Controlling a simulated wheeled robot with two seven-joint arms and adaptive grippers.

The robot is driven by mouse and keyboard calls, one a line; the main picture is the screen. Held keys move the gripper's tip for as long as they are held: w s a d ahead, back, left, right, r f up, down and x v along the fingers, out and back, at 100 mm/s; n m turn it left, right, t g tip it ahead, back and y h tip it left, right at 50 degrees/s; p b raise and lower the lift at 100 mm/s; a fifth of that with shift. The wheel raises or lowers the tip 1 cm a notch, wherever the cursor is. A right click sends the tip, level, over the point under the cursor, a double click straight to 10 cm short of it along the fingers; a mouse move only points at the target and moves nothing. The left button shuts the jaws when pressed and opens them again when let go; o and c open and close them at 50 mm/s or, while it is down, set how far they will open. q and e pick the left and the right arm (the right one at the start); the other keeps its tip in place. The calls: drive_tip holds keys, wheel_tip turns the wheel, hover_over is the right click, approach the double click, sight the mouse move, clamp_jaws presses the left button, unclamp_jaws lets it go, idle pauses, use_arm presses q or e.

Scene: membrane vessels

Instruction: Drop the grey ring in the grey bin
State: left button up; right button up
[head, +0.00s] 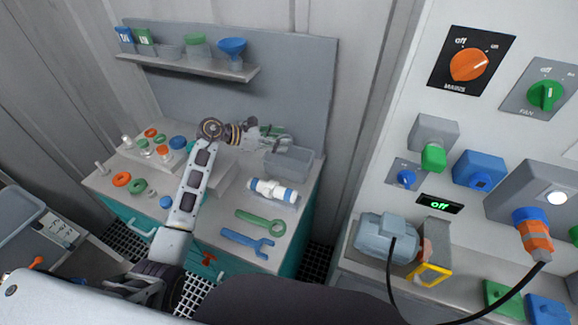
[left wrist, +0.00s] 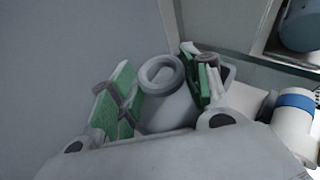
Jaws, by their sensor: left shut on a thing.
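The grey bin (head: 289,166) is an open box near the right end of the workbench, by the grey back panel. My left gripper (head: 272,139) is just behind and above its left rim. In the left wrist view, my left gripper (left wrist: 158,60) has its green-padded fingers on either side of a grey round thing with a rounded rim, which I take for the grey ring (left wrist: 165,90). The gripper is shut on it. In the head view the ring is too small and covered to make out. Part of the bin's rim (left wrist: 232,72) shows behind the right finger. My right gripper is out of view.
A white cylinder with blue bands (head: 272,191) lies in front of the bin. A green spanner (head: 260,222) and a blue spanner (head: 247,243) lie nearer. Orange (head: 121,179) and green rings (head: 138,187) lie at the left.

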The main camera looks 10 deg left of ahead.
use_arm(q)
drive_tip(key=o, duration=0.9)
drive_tip(key=shift+c, duration=0.2)
drive_tip(key=v, duration=1.2)
idle(0.6)
drive_tip(key=shift+s+f, duration=0.1)
drive_tip(key=shift+f, duration=0.05)
